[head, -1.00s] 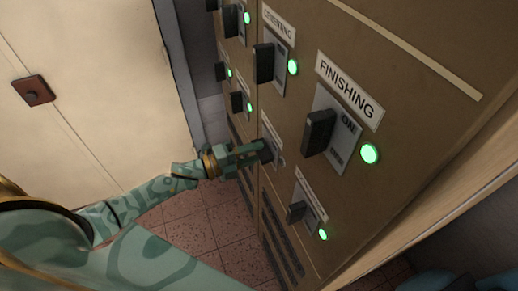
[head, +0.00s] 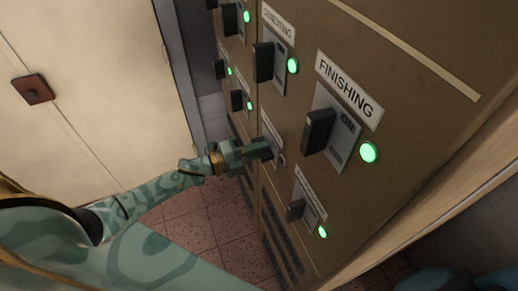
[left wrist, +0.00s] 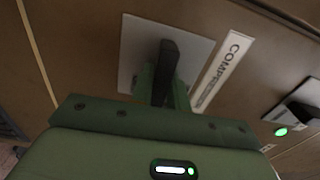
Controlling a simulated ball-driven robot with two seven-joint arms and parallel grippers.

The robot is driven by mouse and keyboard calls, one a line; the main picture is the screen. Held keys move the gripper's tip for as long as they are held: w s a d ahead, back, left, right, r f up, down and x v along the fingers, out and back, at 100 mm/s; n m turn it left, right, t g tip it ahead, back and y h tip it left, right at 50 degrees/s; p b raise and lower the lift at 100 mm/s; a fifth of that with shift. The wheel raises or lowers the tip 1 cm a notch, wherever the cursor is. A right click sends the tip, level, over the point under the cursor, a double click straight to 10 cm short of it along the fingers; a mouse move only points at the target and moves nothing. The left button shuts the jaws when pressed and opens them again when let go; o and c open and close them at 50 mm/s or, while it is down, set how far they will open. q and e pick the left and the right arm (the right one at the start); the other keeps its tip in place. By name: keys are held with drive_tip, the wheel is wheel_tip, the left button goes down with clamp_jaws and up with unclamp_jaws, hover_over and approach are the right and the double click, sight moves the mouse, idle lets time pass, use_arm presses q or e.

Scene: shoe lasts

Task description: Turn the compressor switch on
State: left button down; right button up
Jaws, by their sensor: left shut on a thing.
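The compressor switch shows in the left wrist view as a black lever (left wrist: 168,58) on a pale plate (left wrist: 137,50), beside a white label (left wrist: 222,70) whose visible letters begin "COMP". My left gripper (left wrist: 165,88) is shut on this lever, with green fingers on both sides of it. In the head view my left gripper (head: 262,149) reaches the switch plate (head: 271,133) from the left and hides most of the lever. A small round lamp (head: 282,159) beside it looks unlit. My right gripper is not in view.
The brown cabinet (head: 400,110) carries several other switches with lit green lamps. The FINISHING switch (head: 319,131) is up and to the right, and a smaller switch (head: 296,211) is below. A pale door (head: 90,90) stands left. Tiled floor (head: 200,225) lies below.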

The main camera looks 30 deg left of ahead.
use_arm(q)
drive_tip(key=shift+n, duration=0.3)
drive_tip(key=n+p, duration=0.1)
drive_tip(key=n, duration=0.2)
drive_tip(key=shift+n, duration=0.4)
drive_tip(key=n+p, duration=0.1)
drive_tip(key=n, duration=0.3)
drive_tip(key=shift+n+p, duration=0.3)
drive_tip(key=shift+p, duration=0.1)
drive_tip(key=n+p, duration=0.1)
drive_tip(key=n, duration=0.4)
drive_tip(key=n+p, duration=0.1)
drive_tip(key=n, duration=0.2)
drive_tip(key=shift+f+n, duration=0.1)
drive_tip(key=shift+n, duration=0.3)
drive_tip(key=c, duration=1.4)
unclamp_jaws()
drive_tip(key=shift+o, duration=0.2)
